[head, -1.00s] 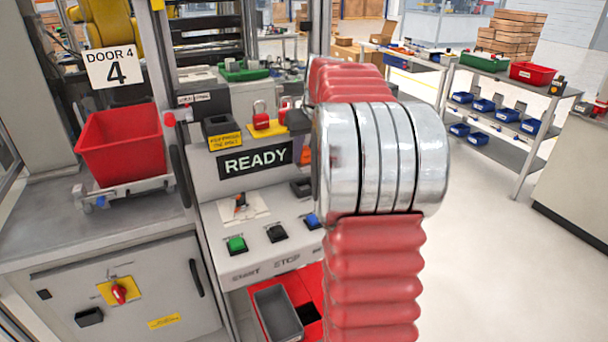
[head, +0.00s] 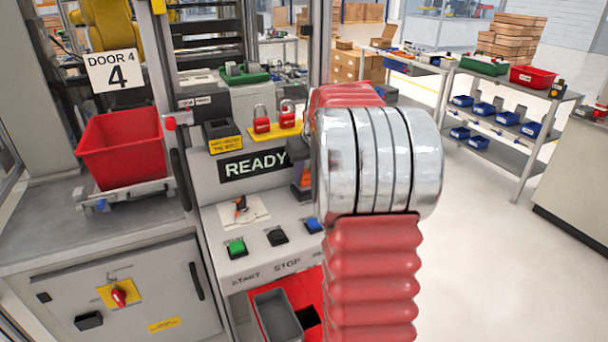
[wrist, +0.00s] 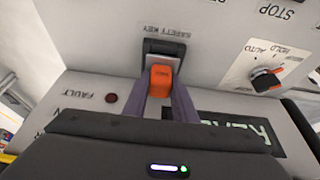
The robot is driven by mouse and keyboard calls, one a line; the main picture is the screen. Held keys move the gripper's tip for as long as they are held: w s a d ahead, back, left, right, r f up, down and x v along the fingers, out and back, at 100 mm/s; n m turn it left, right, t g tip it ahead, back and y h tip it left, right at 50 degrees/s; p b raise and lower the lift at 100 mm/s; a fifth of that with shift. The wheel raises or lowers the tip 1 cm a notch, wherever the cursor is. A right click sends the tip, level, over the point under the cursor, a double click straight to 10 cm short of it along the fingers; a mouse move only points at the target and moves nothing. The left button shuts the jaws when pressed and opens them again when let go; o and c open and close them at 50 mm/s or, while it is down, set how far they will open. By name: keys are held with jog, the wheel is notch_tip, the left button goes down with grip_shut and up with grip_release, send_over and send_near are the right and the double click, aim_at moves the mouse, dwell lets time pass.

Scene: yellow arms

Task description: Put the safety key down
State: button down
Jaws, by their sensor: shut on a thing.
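The orange safety key (wrist: 160,78) is between the two fingers of my gripper (wrist: 161,92) in the wrist view, and the gripper is shut on it. The key's far end overlaps a dark holder (wrist: 164,47) under the label "SAFETY KEY" on the grey panel. I cannot tell how deep the key sits in it. In the head view the orange key (head: 305,178) shows at the panel's right side, beside my red and chrome arm, which hides most of my gripper.
The panel carries a READY display (head: 252,164), a rotary switch (head: 240,207), a green button (head: 236,247) and a black button (head: 277,237). Red padlocks (head: 262,120) stand on a yellow strip above. A grey bin (head: 278,315) lies below. Open floor is at right.

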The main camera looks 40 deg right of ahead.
jog(key=shift+f, duration=0.25)
jog(key=c, duration=1.5)
grip_release()
jog(key=shift+o, duration=0.2)
jog(key=shift+r, duration=0.1)
jog(key=shift+s+r, duration=0.1)
jog(key=shift+r, duration=0.4)
jog(key=v, duration=1.1)
jog(key=shift+s, duration=0.2)
jog(key=shift+a+r, duration=0.15)
